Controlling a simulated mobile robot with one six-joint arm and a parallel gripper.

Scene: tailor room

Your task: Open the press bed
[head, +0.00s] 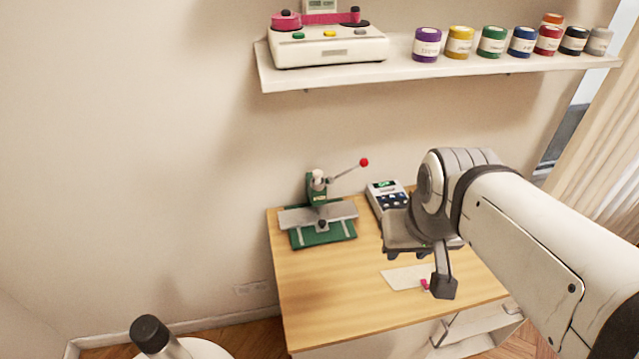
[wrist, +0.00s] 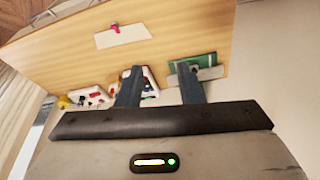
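A small press stands at the back left of the wooden table (head: 350,290). It has a green base (head: 322,232), a grey plate lying across it and a lever with a red knob (head: 364,162) reaching up to the right. The plate has a dark knob at its front; how it is hinged is too small to tell. The press shows partly in the wrist view (wrist: 207,66), behind one finger. My gripper (head: 407,255) is right of the press, above the table and apart from it. In the wrist view my gripper (wrist: 158,70) has its fingers spread, with nothing held.
A control box (head: 384,192) stands behind my gripper, partly hidden. A white sheet with a pink item (head: 405,278) lies near the middle of the table. A wall shelf (head: 300,78) with a machine and several jars hangs above. The table's front left is clear.

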